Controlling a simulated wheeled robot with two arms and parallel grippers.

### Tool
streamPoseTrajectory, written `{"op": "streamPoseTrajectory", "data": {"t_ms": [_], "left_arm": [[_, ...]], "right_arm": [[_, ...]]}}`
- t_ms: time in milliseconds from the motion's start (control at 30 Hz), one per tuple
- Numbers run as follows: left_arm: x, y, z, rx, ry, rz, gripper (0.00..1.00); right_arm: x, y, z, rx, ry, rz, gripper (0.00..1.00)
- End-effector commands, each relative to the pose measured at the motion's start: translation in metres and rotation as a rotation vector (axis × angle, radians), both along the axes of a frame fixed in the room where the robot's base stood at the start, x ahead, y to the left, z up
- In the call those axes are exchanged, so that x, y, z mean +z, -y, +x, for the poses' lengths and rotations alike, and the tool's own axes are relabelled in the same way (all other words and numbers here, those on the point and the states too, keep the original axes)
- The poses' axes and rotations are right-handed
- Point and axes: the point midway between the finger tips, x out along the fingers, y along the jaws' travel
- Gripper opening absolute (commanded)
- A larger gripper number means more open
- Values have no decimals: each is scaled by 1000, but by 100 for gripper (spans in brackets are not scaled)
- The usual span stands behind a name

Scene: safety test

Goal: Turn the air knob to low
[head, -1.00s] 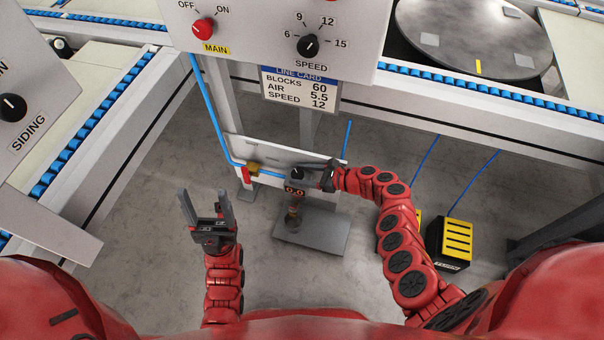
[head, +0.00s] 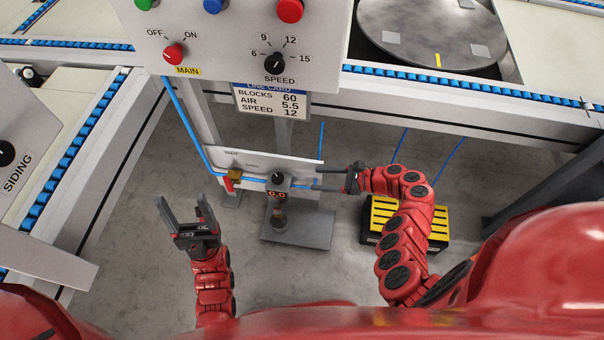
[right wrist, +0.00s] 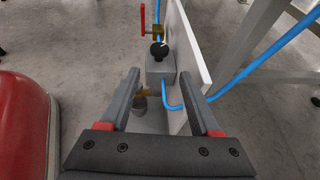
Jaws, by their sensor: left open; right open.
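The black air knob (head: 278,179) sits on top of a small grey regulator (head: 279,190) with a lit orange display too small to read, in front of a white panel. The right wrist view shows the knob (right wrist: 159,50) with a white mark, on the grey regulator block (right wrist: 160,66). My right gripper (head: 318,180) is open and empty, to the right of the regulator, its fingers pointing at it with a gap. In the right wrist view the regulator stands beyond and between the open fingertips (right wrist: 160,72). My left gripper (head: 181,198) is open and empty above the floor.
A red-handled valve (head: 230,182) and blue hose are left of the regulator. The white panel (head: 240,158) stands behind. A line card (head: 271,101) reads air 5.5. A control box (head: 230,50) hangs above. A yellow-black box (head: 380,212) is on the floor at right.

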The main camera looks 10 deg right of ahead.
Motion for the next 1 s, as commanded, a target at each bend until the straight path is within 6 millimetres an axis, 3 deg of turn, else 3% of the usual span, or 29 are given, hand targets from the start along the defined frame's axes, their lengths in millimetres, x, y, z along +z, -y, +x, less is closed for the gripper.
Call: {"op": "streamPoseTrajectory", "data": {"t_ms": [200, 533, 667, 867, 1000], "left_arm": [[7, 0, 0, 0, 0, 0, 69], [7, 0, 0, 0, 0, 0, 69], [7, 0, 0, 0, 0, 0, 69], [11, 0, 0, 0, 0, 0, 69], [22, 0, 0, 0, 0, 0, 69]], "right_arm": [[12, 24, -10, 0, 0, 1, 63], [13, 28, -13, 1, 0, 2, 63], [13, 28, -13, 1, 0, 2, 81], [6, 18, -19, 48, -24, -39, 81], [-18, -2, -39, 205, -94, -195, 81]]}}
